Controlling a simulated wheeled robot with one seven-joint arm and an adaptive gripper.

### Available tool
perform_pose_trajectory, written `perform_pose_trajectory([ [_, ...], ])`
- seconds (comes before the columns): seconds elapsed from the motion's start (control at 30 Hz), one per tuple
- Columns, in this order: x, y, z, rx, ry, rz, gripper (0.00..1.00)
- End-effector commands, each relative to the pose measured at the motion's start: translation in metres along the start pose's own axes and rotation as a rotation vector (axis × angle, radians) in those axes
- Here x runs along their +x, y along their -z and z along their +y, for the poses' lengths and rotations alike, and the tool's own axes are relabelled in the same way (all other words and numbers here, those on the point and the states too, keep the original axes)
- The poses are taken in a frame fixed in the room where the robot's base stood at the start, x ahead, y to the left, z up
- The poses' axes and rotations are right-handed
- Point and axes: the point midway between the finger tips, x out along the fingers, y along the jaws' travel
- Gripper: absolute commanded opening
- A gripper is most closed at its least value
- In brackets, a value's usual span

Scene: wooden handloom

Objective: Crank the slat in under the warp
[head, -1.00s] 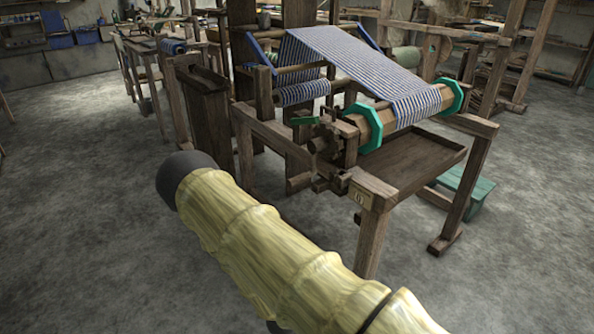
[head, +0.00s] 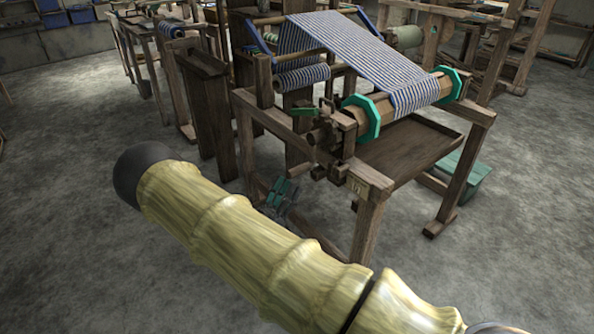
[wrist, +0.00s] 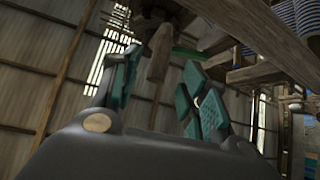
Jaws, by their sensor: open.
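The warp (head: 345,48) is blue-and-white striped and runs down to a wooden roller (head: 398,110) with green octagonal ends. A wooden crank mechanism (head: 325,140) sits at the roller's near left end, with a small green piece (head: 302,112) beside it. I cannot make out a separate slat. My gripper (head: 278,192) is below and left of the mechanism, partly hidden behind my yellow-sleeved arm. In the wrist view my gripper (wrist: 160,85) is open, its green-padded fingers apart. A wooden piece (wrist: 160,52) shows between and beyond the fingertips; no contact is visible.
The loom's front post (head: 367,225) stands right of my gripper. A wooden tray (head: 415,145) lies under the roller and a green stool (head: 465,172) stands at right. The grey floor (head: 80,240) is clear at left.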

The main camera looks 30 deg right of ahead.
Motion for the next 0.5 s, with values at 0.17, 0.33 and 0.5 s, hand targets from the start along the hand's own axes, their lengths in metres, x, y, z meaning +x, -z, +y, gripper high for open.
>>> perform_pose_trajectory([
  [0.17, 0.030, 0.001, 0.000, 0.001, 0.000, 0.001, 0.44],
  [0.33, 0.050, 0.000, 0.000, 0.000, 0.000, -0.001, 0.44],
  [0.5, 0.061, 0.000, 0.000, 0.000, 0.001, 0.000, 0.44],
])
